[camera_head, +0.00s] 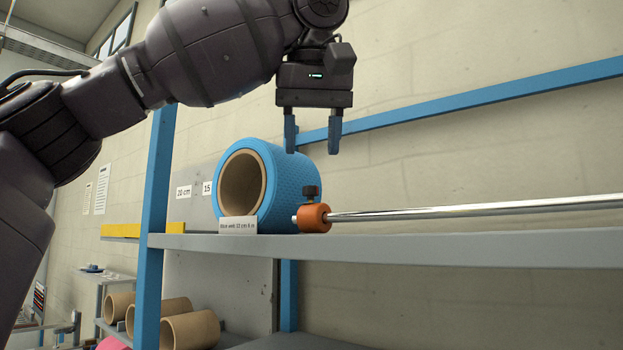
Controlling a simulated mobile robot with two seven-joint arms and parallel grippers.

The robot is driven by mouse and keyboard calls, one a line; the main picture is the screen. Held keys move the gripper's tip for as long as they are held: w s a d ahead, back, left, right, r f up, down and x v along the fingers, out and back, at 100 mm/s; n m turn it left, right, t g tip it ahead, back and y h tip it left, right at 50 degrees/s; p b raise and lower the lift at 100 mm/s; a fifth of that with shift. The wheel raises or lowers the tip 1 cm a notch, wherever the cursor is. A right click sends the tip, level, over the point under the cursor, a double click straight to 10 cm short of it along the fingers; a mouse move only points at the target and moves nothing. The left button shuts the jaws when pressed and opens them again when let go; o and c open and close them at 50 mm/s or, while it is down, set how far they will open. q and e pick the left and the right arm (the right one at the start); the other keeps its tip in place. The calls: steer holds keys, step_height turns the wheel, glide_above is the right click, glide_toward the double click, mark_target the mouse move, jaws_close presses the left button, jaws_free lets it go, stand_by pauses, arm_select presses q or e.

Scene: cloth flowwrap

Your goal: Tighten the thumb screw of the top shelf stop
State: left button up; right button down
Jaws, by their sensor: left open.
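The stop sits around the left end of a shiny metal rod (450,210) just above the top shelf (400,248). My left gripper (313,145) is open and empty, pointing down above the thumb screw with a clear gap between them. Its blue fingers overlap the blue roll (280,165) in the picture. My right gripper is not in view.
A blue upright post (156,180) stands left of the roll, near my left arm. A white label (237,227) is at the shelf's front edge. Several cardboard tubes (190,330) lie below. The shelf right of the stop is clear except for the rod.

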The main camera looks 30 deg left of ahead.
mark_target(311, 196)
arm_select(q)
steer(key=shift+x, duration=2.8)
steer(key=shift+c, duration=0.3)
jaws_close()
steer(key=shift+m, duration=0.4)
steer(key=m, duration=0.1)
steer(key=m+h, duration=0.1)
steer(key=m, duration=0.1)
steer(key=shift+a+m+t+h, duration=0.15)
steer(key=shift+m+t+h, duration=0.15)
steer(key=shift+t, duration=0.1)
steer(key=shift+a+m+h, duration=0.15)
steer(key=shift+m+h, duration=0.75)
steer(key=shift+m, duration=1.4)
